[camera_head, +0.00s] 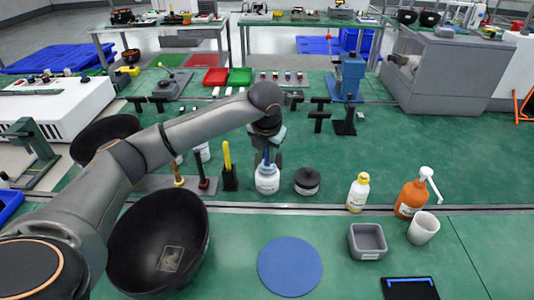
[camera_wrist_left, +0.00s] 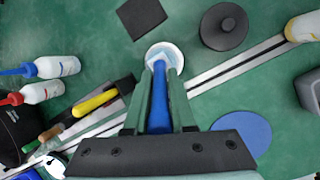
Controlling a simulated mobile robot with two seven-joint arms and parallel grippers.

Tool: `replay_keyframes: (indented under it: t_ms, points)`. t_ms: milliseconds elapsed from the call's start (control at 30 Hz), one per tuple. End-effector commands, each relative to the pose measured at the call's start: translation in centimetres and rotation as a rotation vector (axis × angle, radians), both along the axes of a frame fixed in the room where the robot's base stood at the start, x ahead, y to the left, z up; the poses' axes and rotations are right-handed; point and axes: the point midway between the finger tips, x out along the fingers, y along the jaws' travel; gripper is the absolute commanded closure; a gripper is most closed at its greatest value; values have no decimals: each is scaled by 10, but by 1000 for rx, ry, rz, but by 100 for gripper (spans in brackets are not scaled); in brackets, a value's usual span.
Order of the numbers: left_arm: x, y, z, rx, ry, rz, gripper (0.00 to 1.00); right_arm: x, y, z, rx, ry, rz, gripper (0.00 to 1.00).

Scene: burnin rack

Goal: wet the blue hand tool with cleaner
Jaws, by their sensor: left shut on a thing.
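My left gripper (camera_head: 267,142) is shut on the blue hand tool, which points down over a white container (camera_head: 267,181) on the green table. In the left wrist view the blue tool (camera_wrist_left: 158,100) runs between the two fingers (camera_wrist_left: 158,88), and its far end meets the round mouth of the white container (camera_wrist_left: 165,55). The tool's tip is hidden there, and I cannot tell how deep it goes. In the head view, only a little blue shows between gripper and container. My right gripper is not in view.
A dark lidded pot (camera_head: 307,182) stands just right of the container, and a black block (camera_head: 230,181) with a yellow tool stands left. A yellow-capped bottle (camera_head: 358,192) and orange pump bottle (camera_head: 412,196) stand farther right. A blue disc (camera_head: 290,266) lies in front.

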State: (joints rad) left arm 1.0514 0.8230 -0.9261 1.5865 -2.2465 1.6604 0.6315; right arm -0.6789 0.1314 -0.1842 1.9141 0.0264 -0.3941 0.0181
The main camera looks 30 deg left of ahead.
Motion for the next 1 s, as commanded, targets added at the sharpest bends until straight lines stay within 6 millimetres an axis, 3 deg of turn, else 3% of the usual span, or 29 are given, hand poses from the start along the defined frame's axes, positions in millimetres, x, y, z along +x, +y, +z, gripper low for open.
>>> replay_keyframes:
  t_ms: [467,1000]
  points:
    - [-1,0,0,1,7,0,100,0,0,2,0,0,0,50]
    - [0,0,44,0,1,-1,100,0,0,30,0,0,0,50]
